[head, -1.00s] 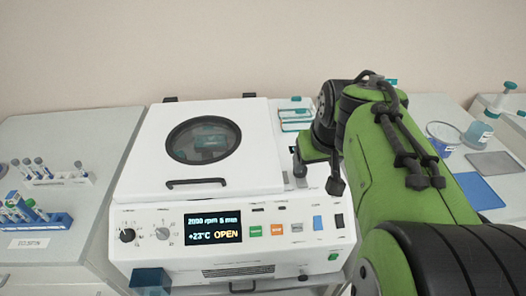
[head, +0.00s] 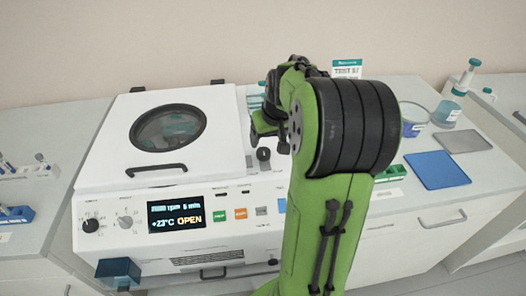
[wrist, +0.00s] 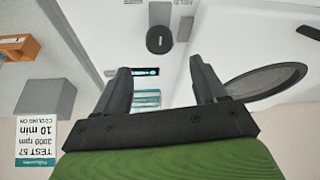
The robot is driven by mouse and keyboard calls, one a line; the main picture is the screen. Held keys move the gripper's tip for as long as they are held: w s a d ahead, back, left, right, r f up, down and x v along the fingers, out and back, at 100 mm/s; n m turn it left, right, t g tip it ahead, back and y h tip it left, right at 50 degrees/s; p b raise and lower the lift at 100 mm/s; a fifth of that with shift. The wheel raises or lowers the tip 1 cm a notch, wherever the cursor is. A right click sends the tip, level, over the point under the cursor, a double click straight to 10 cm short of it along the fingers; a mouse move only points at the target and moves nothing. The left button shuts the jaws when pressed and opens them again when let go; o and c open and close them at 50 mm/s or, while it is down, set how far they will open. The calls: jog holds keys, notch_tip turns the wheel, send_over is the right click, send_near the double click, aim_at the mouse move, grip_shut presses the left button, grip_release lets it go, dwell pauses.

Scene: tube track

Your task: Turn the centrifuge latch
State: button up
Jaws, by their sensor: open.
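The white centrifuge (head: 110,165) stands in the middle of the bench, its lid down, with a round dark-rimmed window (head: 168,128). Its display (head: 177,218) reads OPEN. A dark rounded knob, seemingly the latch (head: 264,154), sits right of the lid. In the wrist view the latch (wrist: 159,40) is a dark oval beyond the fingertips, roughly centred between them and apart from them. My gripper (wrist: 160,72) is open and empty. In the head view my gripper (head: 269,138) is over the right side of the centrifuge, partly hidden by my green arm.
A sign card (head: 347,69) stands behind my arm; it also shows in the wrist view (wrist: 34,146). A blue mat (head: 437,170), a grey mat (head: 461,138) and tubs lie at right. A blue box (head: 118,271) is at the front left. Tube racks stand at far left.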

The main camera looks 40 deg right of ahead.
aim_at(263, 150)
jog(key=b+x, duration=0.1)
jog(key=x, duration=0.6)
jog(key=shift+w+f, duration=0.15)
jog(key=shift+f, duration=0.15)
jog(key=c, duration=1.1)
jog(key=shift+o, duration=0.2)
